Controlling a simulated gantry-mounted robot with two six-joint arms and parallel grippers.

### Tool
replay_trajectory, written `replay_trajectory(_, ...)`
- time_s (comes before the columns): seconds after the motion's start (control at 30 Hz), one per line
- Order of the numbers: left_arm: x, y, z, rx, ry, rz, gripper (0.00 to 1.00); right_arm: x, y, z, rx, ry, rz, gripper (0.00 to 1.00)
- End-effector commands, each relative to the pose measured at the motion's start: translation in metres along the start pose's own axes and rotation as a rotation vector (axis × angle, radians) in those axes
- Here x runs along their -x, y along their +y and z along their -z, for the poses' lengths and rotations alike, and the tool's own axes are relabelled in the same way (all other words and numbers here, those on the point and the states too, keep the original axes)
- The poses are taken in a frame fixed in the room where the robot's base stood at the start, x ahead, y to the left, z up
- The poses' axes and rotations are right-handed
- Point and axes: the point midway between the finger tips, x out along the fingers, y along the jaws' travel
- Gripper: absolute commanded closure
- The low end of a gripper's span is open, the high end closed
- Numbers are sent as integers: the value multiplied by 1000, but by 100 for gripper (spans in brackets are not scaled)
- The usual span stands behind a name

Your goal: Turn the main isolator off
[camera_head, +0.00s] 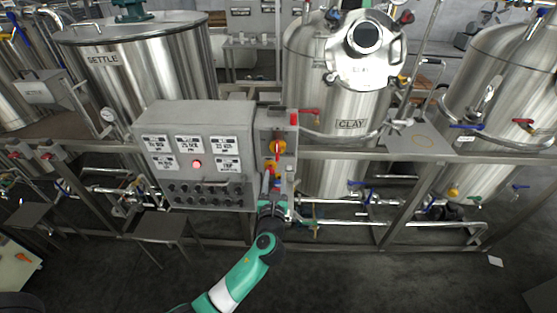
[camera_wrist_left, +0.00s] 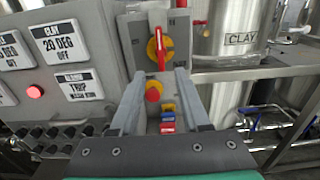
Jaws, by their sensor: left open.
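The main isolator (camera_head: 278,148) is a yellow disc with a red handle on the grey box right of the control panel. In the left wrist view the isolator (camera_wrist_left: 157,48) shows ahead, its red handle close to upright. My left gripper (camera_head: 277,183) is open and empty, below the isolator in the head view. In the left wrist view its two fingers (camera_wrist_left: 164,75) stand apart. The handle shows beyond the fingertips and not between them. Whether the fingers touch the box is unclear. My right gripper is not in view.
A red push button (camera_wrist_left: 153,91) and small blue and red parts (camera_wrist_left: 168,118) sit below the isolator. The control panel (camera_head: 195,150) with a lit red lamp (camera_head: 197,164) is to its left. A steel rail (camera_head: 420,155) and the CLAY tank (camera_head: 335,110) are to the right.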

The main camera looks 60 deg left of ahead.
Motion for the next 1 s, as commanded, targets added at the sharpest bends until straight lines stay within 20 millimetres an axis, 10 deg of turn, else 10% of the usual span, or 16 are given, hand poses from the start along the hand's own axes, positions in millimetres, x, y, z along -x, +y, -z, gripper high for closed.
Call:
replay_trajectory(0.4,-86,0,2,2,-1,-2,54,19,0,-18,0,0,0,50)
replay_trajectory(0.8,-99,0,-1,1,-1,0,54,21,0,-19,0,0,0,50)
replay_trajectory(1.0,-98,0,0,1,-1,0,90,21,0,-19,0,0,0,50)
